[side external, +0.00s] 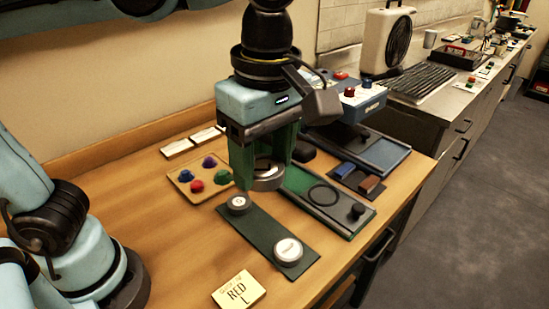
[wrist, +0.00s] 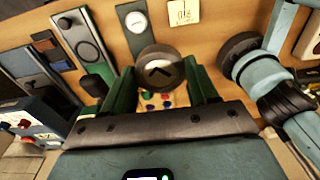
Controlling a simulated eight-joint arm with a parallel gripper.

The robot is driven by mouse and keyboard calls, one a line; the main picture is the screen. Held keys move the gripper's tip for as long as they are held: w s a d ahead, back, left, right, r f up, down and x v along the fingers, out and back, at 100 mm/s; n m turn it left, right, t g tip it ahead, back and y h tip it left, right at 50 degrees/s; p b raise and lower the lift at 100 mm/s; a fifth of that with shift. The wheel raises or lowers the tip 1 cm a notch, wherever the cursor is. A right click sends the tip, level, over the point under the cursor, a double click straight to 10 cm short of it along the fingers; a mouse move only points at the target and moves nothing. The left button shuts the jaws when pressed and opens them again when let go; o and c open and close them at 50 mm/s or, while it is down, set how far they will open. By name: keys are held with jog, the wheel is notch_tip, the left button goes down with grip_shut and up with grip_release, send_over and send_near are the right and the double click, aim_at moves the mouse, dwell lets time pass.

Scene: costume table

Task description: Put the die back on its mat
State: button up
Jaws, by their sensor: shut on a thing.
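My gripper (side external: 264,166) is shut on a round metal die (side external: 268,180), held up above the table near the far end of the mat. In the wrist view the die (wrist: 160,70) sits between my green fingers, its dark face bearing a chevron mark. The dark green mat (side external: 262,229) lies flat on the table. A small round white-faced die (side external: 238,203) stands at its far end. A larger white-faced die (side external: 288,250) stands at its near end. The middle of the mat is bare.
A card reading "RED L" (side external: 238,290) lies in front. A wooden palette with coloured domes (side external: 183,177) lies left. A green tray with a black ring and knob (side external: 340,217) lies right of the mat. A blue machine (side external: 363,101) stands behind.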

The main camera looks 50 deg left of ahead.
jog(key=shift+s+a+f, duration=0.15)
jog(key=shift+s+f, duration=0.75)
jog(key=shift+s, duration=0.2)
notch_tip(320, 180, down, 10)
send_over(261, 229)
notch_tip(261, 229, down, 7)
jog(key=shift+s+f, duration=0.1)
jog(key=shift+f, duration=2.05)
jog(key=shift+f, duration=0.15)
jog(key=o, duration=1.3)
